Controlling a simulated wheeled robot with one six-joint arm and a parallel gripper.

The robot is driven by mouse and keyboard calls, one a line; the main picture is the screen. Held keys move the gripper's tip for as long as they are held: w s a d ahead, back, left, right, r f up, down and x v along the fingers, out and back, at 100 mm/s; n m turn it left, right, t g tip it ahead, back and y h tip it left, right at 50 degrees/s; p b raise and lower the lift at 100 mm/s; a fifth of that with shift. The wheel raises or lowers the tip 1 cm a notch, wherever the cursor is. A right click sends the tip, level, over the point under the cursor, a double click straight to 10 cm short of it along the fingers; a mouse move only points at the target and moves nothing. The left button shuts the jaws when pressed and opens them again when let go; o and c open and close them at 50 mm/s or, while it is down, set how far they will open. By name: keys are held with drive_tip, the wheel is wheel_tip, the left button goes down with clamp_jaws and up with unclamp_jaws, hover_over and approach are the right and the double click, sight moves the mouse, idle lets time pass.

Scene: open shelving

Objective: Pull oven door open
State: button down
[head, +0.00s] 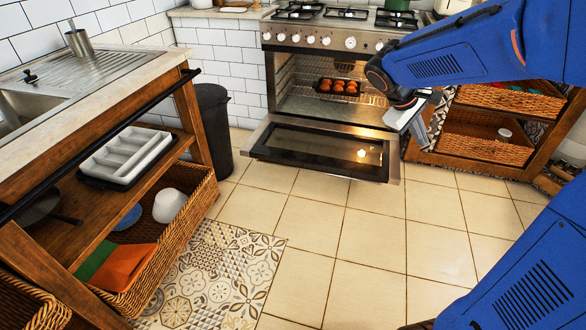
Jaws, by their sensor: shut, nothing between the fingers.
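The oven (325,40) stands at the back centre, with a row of knobs across its front. Its door (320,150) is swung down and open, its dark glass pane catching a bright reflection. The lit cavity shows a rack with a dark tray (338,87) of round reddish-brown food. My gripper (412,122) is shut and empty at the right side of the oven opening, above the door's right edge in the picture. I cannot tell whether it touches the door. The fingertips are small and partly unclear at this distance.
A wooden unit with a sink (70,75) and wicker baskets stands on the left. A dark bin (213,125) stands left of the oven. Wooden shelving with baskets (485,140) is on the right. The tiled floor (335,225) before the door is clear.

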drive_tip(key=w+a+f+n+t+h, duration=0.1)
drive_tip(key=w+a+f+n+h, duration=0.2)
drive_tip(key=w, duration=0.8)
drive_tip(key=w+a+f+n+t+h, duration=0.1)
drive_tip(key=w+f+n, duration=0.2)
drive_tip(key=w+f, duration=0.5)
drive_tip(key=w+a+f+n+t+h, duration=0.2)
drive_tip(key=w, duration=1.1)
drive_tip(key=w+a+f+n+t, duration=0.3)
drive_tip(key=w+a+f, duration=0.25)
drive_tip(key=f, duration=0.35)
drive_tip(key=w+a+f+n+t, duration=0.35)
drive_tip(key=w+a+f, duration=0.2)
drive_tip(key=f, duration=0.35)
drive_tip(key=w+a+f+n+t, duration=0.2)
drive_tip(key=w+a+f+n, duration=0.25)
drive_tip(key=a+f, duration=0.35)
drive_tip(key=s+a+f+n+t+y, duration=0.1)
drive_tip(key=a+f+n+t+y, duration=0.4)
drive_tip(key=f, duration=0.6)
drive_tip(key=s+a+f+n+y, duration=0.1)
drive_tip(key=a+f+n+y, duration=0.1)
drive_tip(key=a+f, duration=0.65)
drive_tip(key=w+d, duration=0.5)
drive_tip(key=w, duration=0.4)
drive_tip(key=shift+w+f, duration=0.15)
drive_tip(key=shift+w, duration=0.1)
